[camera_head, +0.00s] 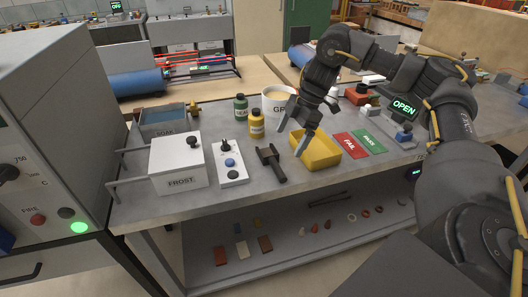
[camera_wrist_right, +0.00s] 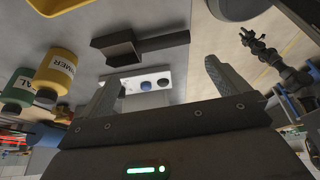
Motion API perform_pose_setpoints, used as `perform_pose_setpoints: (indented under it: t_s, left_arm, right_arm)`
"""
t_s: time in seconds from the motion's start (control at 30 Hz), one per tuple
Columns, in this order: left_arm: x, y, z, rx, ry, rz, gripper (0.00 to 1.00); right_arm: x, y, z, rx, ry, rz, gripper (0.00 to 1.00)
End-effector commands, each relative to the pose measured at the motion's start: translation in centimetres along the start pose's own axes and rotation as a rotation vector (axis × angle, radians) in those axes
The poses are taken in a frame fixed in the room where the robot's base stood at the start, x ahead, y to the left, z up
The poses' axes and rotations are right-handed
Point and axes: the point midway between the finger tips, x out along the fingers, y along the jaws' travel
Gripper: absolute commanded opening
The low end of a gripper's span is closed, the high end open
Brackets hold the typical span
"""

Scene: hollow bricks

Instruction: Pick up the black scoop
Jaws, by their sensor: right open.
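The black scoop (camera_head: 269,164) lies on the grey workbench between the white control box and the yellow tray in the head view. In the right wrist view the scoop (camera_wrist_right: 137,46) shows its square head at left and its handle pointing right. My right gripper (camera_head: 299,141) is above the bench, over the left part of the yellow tray, just right of the scoop and apart from it. Its two fingers (camera_wrist_right: 165,85) are spread and empty. My left gripper does not show.
The yellow tray (camera_head: 325,161), a yellow bottle (camera_head: 257,125), a green bottle (camera_head: 241,108) and a cream pot (camera_head: 275,96) stand around the scoop. The white control box (camera_head: 231,172) and FROST box (camera_head: 179,172) are at left. Red and green cards (camera_head: 350,146) lie right. Bare bench lies in front.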

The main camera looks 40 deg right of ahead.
Motion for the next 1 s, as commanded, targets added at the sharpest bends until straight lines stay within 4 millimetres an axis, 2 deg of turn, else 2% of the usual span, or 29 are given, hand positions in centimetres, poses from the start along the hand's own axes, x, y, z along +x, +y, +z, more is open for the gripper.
perform_pose_setpoints:
  t_s: [0.13, 0.3, 0.5, 0.63, 0.77, 1.0]
  left_arm:
    - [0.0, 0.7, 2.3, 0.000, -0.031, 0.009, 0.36]
    - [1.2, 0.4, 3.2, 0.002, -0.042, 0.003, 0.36]
    - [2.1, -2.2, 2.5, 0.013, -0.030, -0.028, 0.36]
    - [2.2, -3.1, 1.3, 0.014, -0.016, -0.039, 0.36]
    - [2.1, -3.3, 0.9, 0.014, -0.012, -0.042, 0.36]
    - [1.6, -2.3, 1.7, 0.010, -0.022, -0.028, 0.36]
  right_arm:
    - [-0.3, -0.4, 0.8, 0.022, 0.002, 0.001, 1.00]
    - [2.1, -0.7, 1.4, 0.026, 0.000, 0.002, 1.00]
    - [4.6, -0.6, 1.2, 0.024, 0.001, 0.003, 1.00]
    - [5.0, -0.5, 1.0, 0.022, 0.002, 0.006, 1.00]
    - [5.2, -0.5, 1.0, 0.021, 0.001, 0.005, 1.00]
    - [8.6, -0.7, 0.9, 0.021, 0.000, 0.003, 1.00]
